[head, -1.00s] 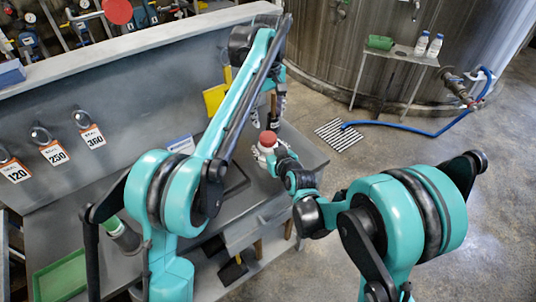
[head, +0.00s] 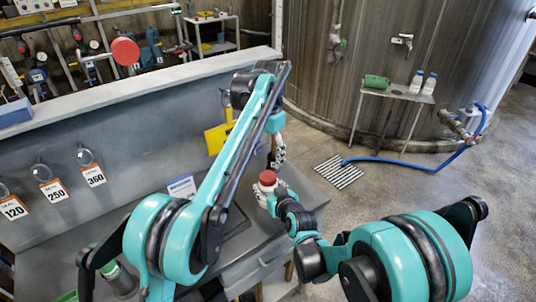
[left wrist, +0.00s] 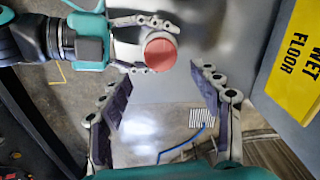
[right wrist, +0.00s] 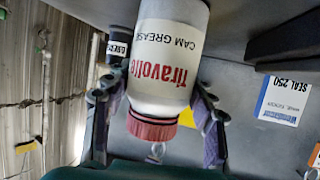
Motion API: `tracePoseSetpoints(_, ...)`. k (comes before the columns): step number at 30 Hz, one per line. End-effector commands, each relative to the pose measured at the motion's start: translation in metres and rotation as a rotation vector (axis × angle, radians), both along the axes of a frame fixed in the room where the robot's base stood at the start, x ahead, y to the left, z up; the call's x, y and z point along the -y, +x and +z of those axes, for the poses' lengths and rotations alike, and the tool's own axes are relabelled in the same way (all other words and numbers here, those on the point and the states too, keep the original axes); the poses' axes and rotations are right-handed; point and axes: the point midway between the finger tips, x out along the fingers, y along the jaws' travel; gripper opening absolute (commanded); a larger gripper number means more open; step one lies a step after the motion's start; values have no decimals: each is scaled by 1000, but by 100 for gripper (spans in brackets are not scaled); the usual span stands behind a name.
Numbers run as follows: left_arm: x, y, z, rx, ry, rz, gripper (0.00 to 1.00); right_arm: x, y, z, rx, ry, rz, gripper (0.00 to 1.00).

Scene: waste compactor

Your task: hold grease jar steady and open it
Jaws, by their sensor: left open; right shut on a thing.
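The grease jar is a white bottle with a red lid (head: 267,178). In the right wrist view the jar (right wrist: 165,60) carries "CAM GREASE" lettering, with its red lid (right wrist: 152,127) on. My right gripper (head: 275,192) is shut around the jar; its fingers lie on both sides of the jar in the right wrist view. The jar and red lid (left wrist: 160,51) also show in the left wrist view, the lid toward the camera. My left gripper (head: 278,150) is open and empty, just beyond the jar; its fingers (left wrist: 162,98) are spread apart, beside the lid and not touching it.
A grey workbench (head: 245,250) lies below the arms, with a grey back panel (head: 130,140) holding numbered seal tags (head: 54,190). A small side table (head: 395,93) with bottles stands by the tank at the back right.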

Motion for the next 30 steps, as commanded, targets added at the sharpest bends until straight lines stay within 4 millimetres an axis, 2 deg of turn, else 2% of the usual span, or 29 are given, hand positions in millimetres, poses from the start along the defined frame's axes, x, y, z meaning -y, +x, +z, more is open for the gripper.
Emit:
tracePoseSetpoints(9, 0, 0, 0, 0, -2, -769, 64, 0, -1, -1, -3, -1, 1, 0)
tracePoseSetpoints(15, 0, 1, 0, -1, -3, -1146, 64, 0, -1, -1, -3, -1, 1, 0)
tracePoseSetpoints(18, 0, 1, 0, -1, -3, -1262, 64, 0, -1, -1, -3, -1, 1, 0)
tracePoseSetpoints(23, 0, 1, -3, -1, -4, -1346, 64, 0, -1, -1, -3, -1, 1, 0)
tracePoseSetpoints(30, 0, 1, -36, -1, -4, -1353, 64, 0, -1, -1, -3, -1, 1, 0)
